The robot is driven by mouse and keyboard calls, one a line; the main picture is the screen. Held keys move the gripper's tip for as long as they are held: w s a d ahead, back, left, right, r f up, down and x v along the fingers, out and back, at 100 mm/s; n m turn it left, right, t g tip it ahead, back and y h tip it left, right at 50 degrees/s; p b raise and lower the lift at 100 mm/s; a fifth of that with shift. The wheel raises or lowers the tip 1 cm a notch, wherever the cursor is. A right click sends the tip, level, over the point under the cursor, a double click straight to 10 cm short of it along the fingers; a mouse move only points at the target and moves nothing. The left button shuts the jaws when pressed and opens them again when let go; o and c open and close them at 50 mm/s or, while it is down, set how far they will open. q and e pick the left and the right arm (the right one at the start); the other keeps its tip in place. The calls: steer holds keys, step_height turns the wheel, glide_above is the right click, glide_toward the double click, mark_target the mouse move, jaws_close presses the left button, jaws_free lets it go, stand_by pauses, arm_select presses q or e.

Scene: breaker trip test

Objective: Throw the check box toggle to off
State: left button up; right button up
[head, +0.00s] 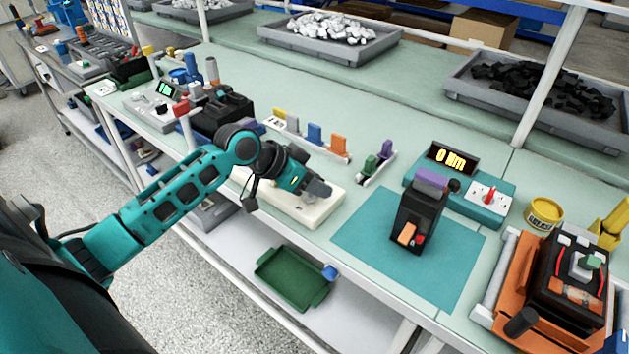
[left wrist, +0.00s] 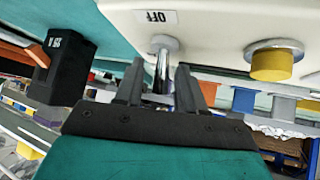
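The check box (head: 325,207) is a cream box on the bench, partly hidden under my left gripper (head: 318,187) in the head view. In the left wrist view the check box (left wrist: 215,25) shows an OFF label (left wrist: 155,16), a metal toggle (left wrist: 162,65) and a yellow button (left wrist: 271,65). My left gripper (left wrist: 160,88) is open, with one finger on each side of the toggle. The fingers stand apart, and I cannot tell whether either touches it. The toggle is hidden by the gripper in the head view. My right gripper is not in view.
A black breaker (head: 417,222) stands on a teal mat (head: 365,245) to the right, before a teal meter (head: 475,205) with a lit display. An orange fixture (head: 500,290) is at far right. Coloured parts (head: 315,135) stand in a rack behind the check box.

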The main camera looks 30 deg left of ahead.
mark_target(306, 204)
arm_select(q)
steer(key=shift+c, duration=0.3)
jaws_close()
